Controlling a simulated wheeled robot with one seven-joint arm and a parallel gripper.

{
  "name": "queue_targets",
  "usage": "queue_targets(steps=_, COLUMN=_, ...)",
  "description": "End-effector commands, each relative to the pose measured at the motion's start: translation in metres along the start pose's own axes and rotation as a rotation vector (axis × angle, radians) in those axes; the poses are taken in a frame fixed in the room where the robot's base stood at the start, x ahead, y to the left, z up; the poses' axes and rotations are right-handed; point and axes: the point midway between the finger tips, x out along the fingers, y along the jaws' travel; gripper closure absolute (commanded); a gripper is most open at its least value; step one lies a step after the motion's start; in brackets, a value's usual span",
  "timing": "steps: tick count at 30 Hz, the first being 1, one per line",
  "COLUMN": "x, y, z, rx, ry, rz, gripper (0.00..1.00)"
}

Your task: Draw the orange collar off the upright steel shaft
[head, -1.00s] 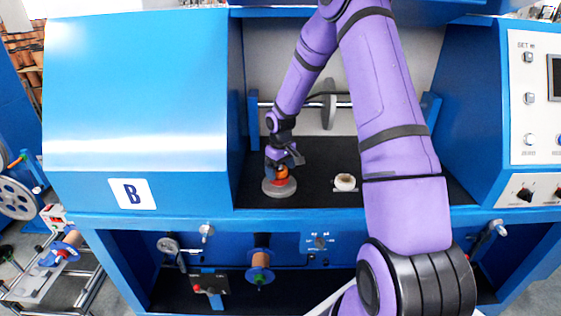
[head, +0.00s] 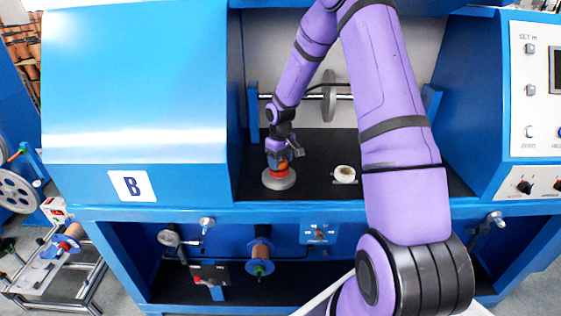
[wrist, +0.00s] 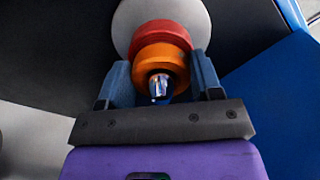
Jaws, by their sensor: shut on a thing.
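The orange collar (wrist: 160,64) is around the steel shaft, whose shiny tip (wrist: 160,86) shows through its middle in the wrist view. A red collar (wrist: 160,36) sits just below it, above a round grey base (wrist: 195,12). My gripper (wrist: 161,78) has its blue fingers on either side of the orange collar and is shut on it. In the head view my gripper (head: 283,156) is over the base (head: 278,181), with the red collar (head: 279,171) showing beneath. I cannot tell whether the two collars touch. The rest of the shaft is hidden.
The base stands on a black shelf (head: 317,177) inside the blue machine, near the left housing wall (head: 236,135). A cream ring-shaped part (head: 344,174) lies to the right. A horizontal bar with a grey disc (head: 329,95) runs behind.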

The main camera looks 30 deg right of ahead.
Motion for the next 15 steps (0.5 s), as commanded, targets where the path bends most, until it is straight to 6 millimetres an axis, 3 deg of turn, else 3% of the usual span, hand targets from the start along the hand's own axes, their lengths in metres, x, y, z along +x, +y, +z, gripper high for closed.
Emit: queue_targets(steps=15, x=-0.0089, y=-0.0001, z=0.0002, rx=0.001, ry=-0.001, rz=0.0, gripper=0.64)
